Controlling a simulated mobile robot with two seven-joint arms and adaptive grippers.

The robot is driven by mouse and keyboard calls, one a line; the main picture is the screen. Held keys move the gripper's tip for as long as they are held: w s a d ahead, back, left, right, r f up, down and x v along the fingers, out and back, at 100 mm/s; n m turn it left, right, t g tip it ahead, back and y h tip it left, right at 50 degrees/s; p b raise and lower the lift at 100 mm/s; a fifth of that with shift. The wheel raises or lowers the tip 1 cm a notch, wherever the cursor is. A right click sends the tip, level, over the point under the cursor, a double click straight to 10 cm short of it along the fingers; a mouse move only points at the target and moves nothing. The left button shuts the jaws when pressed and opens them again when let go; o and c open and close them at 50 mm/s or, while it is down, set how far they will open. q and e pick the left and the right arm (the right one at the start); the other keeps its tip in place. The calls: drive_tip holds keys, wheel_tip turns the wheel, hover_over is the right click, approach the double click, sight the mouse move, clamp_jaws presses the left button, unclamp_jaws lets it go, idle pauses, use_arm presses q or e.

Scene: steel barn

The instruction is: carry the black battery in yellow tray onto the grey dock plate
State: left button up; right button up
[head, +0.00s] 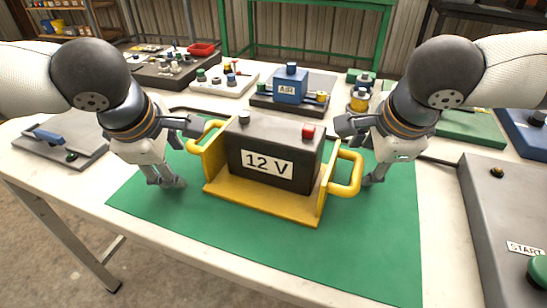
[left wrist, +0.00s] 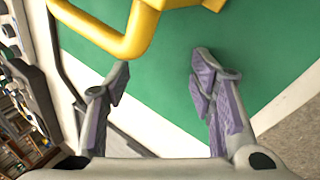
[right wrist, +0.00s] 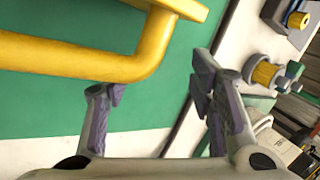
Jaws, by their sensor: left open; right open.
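The black battery (head: 275,150), labelled 12 V, sits in the yellow tray (head: 262,200) on a green mat. The tray has a loop handle at each end. My left gripper (head: 180,153) is open and empty beside the left handle (head: 208,130); the left wrist view shows this handle (left wrist: 128,42) beyond the fingertips. My right gripper (head: 362,152) is open beside the right handle (head: 347,178); in the right wrist view the handle (right wrist: 80,58) lies ahead of the fingers. Grey plates lie left (head: 60,145) and right (head: 490,200); I cannot tell which is the dock plate.
The green mat (head: 270,255) is clear in front of the tray. A blue AIR box (head: 290,88) stands behind the battery. The left plate carries a blue-handled clamp (head: 47,135). The right plate carries a START label and green button (head: 538,268).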

use_arm(q)
drive_tip(key=shift+w+d+f, duration=0.1)
drive_tip(key=shift+d+f, duration=0.1)
drive_tip(key=shift+d, duration=0.15)
use_arm(e)
drive_tip(key=shift+w+a+f, duration=0.1)
drive_tip(key=shift+a+f, duration=0.05)
drive_tip(key=shift+a, duration=0.2)
use_arm(q)
drive_tip(key=shift+d, duration=0.4)
use_arm(e)
drive_tip(key=shift+a, duration=0.4)
